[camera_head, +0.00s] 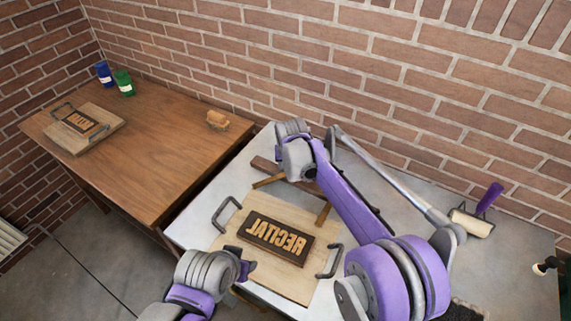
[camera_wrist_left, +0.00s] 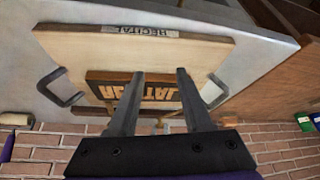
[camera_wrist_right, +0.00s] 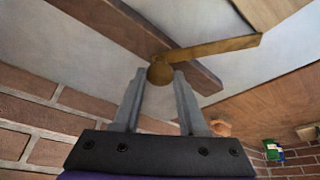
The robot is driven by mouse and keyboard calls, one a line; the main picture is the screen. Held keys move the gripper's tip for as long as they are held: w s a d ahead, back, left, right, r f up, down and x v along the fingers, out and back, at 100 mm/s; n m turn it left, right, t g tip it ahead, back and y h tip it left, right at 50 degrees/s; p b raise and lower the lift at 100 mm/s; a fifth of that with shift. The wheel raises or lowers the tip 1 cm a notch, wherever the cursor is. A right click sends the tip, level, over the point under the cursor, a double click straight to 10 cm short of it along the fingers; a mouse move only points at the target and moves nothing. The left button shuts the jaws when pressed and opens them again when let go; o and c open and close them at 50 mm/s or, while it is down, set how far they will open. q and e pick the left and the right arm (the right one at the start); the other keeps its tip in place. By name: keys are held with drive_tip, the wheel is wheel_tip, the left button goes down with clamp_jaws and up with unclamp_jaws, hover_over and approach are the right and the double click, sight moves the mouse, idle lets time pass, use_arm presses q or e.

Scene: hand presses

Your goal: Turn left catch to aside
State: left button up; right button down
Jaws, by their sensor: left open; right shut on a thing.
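The other catch (camera_head: 323,214) points toward the board. My left gripper (camera_head: 247,271) is open and empty over the near edge of the wooden board (camera_head: 285,287); in the left wrist view its fingers (camera_wrist_left: 161,74) straddle part of the RECITAL block (camera_wrist_left: 100,76).
The board has dark handles (camera_head: 225,214) on its sides. A purple-handled roller (camera_head: 472,221) lies at the right of the bed. A wooden table (camera_head: 150,150) at left holds another board (camera_head: 85,128), blue and green cans (camera_head: 124,84) and a small wooden tool (camera_head: 217,118). Brick walls stand behind.

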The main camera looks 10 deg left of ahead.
use_arm(q)
drive_tip(key=shift+w+a, duration=0.1)
use_arm(e)
drive_tip(key=shift+a+m+h, duration=0.15)
drive_tip(key=shift+m+h, duration=0.15)
drive_tip(key=shift+m, duration=0.6)
use_arm(q)
drive_tip(key=shift+w+r+p, duration=0.1)
drive_tip(key=shift+r+p, duration=0.2)
drive_tip(key=shift+r, duration=0.1)
use_arm(e)
drive_tip(key=m+h, duration=0.1)
drive_tip(key=m, duration=0.2)
drive_tip(key=shift+a+m+h, duration=0.1)
drive_tip(key=shift+m+h, duration=0.2)
use_arm(q)
drive_tip(key=shift+w+r+p, duration=0.2)
drive_tip(key=shift+r+p, duration=0.15)
drive_tip(key=shift+r, duration=0.15)
drive_tip(key=shift+w+r+p, duration=0.2)
drive_tip(key=shift+r+p, duration=0.15)
drive_tip(key=shift+r, duration=0.1)
use_arm(e)
drive_tip(key=m+h, duration=0.1)
drive_tip(key=m, duration=0.2)
drive_tip(key=m+h, duration=0.1)
drive_tip(key=m, duration=0.1)
drive_tip(key=shift+w+a+m+g, duration=0.1)
drive_tip(key=shift+m+g, duration=0.3)
